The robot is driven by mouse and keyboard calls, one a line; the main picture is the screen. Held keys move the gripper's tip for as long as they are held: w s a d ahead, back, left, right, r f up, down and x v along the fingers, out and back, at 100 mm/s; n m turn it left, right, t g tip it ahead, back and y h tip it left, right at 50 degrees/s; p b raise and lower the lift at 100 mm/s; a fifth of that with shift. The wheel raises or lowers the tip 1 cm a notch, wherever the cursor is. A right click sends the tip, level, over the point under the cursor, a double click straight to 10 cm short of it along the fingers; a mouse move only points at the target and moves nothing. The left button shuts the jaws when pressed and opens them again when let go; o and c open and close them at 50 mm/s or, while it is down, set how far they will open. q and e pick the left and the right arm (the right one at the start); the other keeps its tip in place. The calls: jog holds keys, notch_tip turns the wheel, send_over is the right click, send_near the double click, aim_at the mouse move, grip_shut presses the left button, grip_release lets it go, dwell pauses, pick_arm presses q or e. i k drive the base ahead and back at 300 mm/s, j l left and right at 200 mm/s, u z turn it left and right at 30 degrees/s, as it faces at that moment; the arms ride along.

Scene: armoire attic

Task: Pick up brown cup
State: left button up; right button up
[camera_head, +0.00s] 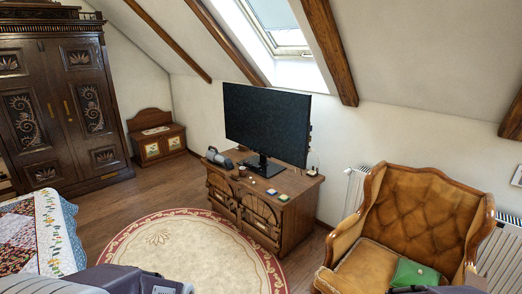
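A small brown object (242,171) that may be the brown cup stands near the left front edge of the carved wooden cabinet (262,212). It is too small to make out its shape clearly. Only grey parts of my own body show along the bottom edge of the picture. No fingertips of either gripper are in view. Nothing is seen touching the small brown object.
A black television (267,122), a dark device (219,157) and small items stand on the cabinet. A round rug (190,250) lies before it. A brown armchair (415,212) with a green cushion (413,274) is right, a quilted bed (38,235) left.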

aim_at(243, 171)
jog(key=i+j+u, duration=0.2)
jog(key=i+u, duration=0.25)
jog(key=i, duration=0.45)
jog(key=i+l+u, duration=0.15)
jog(key=i+u, duration=0.25)
jog(key=i, duration=0.55)
jog(key=i+j+z, duration=0.35)
jog(key=i, duration=0.3)
jog(key=i+j+z, duration=0.35)
jog(key=i+j, duration=0.2)
jog(key=i+j+z, duration=0.4)
jog(key=i+j, duration=0.2)
jog(key=i+j+z, duration=0.2)
jog(key=j+z, duration=0.2)
jog(key=i+j+z, duration=0.15)
jog(key=j+z, duration=0.3)
jog(key=j, duration=0.15)
jog(key=j+z, duration=0.4)
jog(key=j, duration=0.15)
jog(key=j+z, duration=0.4)
jog(key=j, duration=0.15)
